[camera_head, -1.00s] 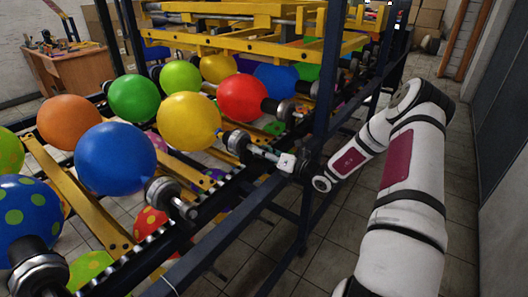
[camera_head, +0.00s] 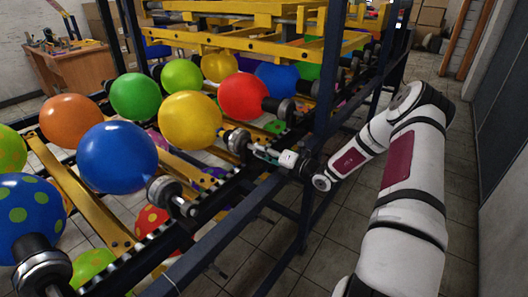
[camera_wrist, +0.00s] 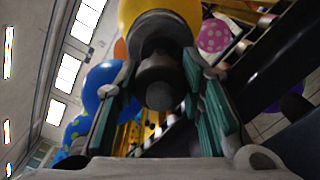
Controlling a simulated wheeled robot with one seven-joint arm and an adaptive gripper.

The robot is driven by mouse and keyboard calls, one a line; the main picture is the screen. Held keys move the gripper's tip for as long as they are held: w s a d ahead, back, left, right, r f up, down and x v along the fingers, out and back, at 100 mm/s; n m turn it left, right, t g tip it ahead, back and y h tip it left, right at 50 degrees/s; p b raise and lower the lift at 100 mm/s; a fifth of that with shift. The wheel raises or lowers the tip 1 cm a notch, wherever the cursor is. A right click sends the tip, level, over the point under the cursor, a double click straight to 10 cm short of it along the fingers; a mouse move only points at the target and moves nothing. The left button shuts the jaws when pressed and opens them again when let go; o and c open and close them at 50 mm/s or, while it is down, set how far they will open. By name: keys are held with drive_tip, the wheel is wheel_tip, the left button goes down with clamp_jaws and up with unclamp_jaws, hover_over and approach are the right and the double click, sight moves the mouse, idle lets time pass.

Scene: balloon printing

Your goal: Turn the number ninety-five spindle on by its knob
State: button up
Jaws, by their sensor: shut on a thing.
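The spindle (camera_head: 238,141) is a dark metal piece with a round collar, carrying a yellow balloon (camera_head: 190,120). No number is readable on it. My gripper (camera_head: 257,150) reaches it from the right, at the rail's near side. In the wrist view, the spindle's dark round knob (camera_wrist: 159,84) sits between the two green-padded fingers of my gripper (camera_wrist: 150,90). They are shut on it from both sides. The yellow balloon (camera_wrist: 155,14) shows beyond it. The knob's contact faces are partly hidden by the fingers.
Neighbouring spindles stand along the rail, one with a blue balloon (camera_head: 118,157) and one with a red balloon (camera_head: 243,96). A dark blue frame post (camera_head: 325,75) rises close behind my gripper. The dark blue rail (camera_head: 225,230) runs below it. Floor at right is clear.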

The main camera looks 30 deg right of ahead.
drive_tip(key=o, duration=1.2)
drive_tip(key=v, duration=1.2)
